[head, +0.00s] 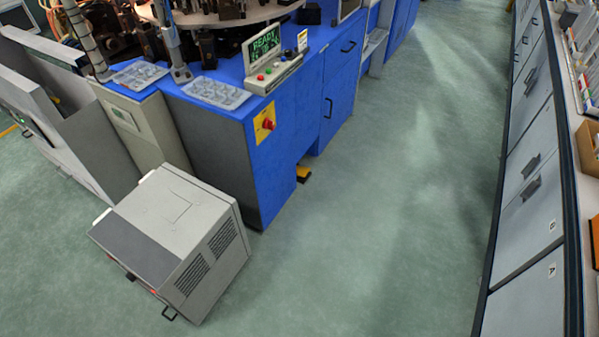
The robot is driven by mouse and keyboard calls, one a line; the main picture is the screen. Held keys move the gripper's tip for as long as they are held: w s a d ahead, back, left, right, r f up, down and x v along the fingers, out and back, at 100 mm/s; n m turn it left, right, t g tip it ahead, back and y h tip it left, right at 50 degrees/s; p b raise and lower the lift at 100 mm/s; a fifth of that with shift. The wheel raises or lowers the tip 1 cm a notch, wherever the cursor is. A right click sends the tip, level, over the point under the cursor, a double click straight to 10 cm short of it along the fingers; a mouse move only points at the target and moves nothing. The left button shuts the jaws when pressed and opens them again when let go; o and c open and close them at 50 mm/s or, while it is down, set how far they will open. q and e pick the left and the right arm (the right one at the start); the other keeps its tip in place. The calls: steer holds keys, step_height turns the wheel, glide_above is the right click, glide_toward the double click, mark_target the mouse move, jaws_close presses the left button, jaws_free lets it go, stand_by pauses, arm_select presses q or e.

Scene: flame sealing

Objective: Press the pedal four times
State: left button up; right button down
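A small yellow and dark pedal (303,173) sits on the floor at the foot of the blue machine (285,140), partly tucked under its side. Only part of the pedal shows, and I cannot tell whether it is pressed. A control box on the machine has a screen (264,45) reading READY in green, with coloured buttons below it. Neither of my grippers is in the head view.
A grey box-shaped unit (165,225) stands on the floor in front of the machine. Clear trays (216,92) lie on the machine top. Grey cabinets (535,190) line the right side. The green floor (390,200) between is clear.

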arm_select(q)
jaws_close()
stand_by(1.6)
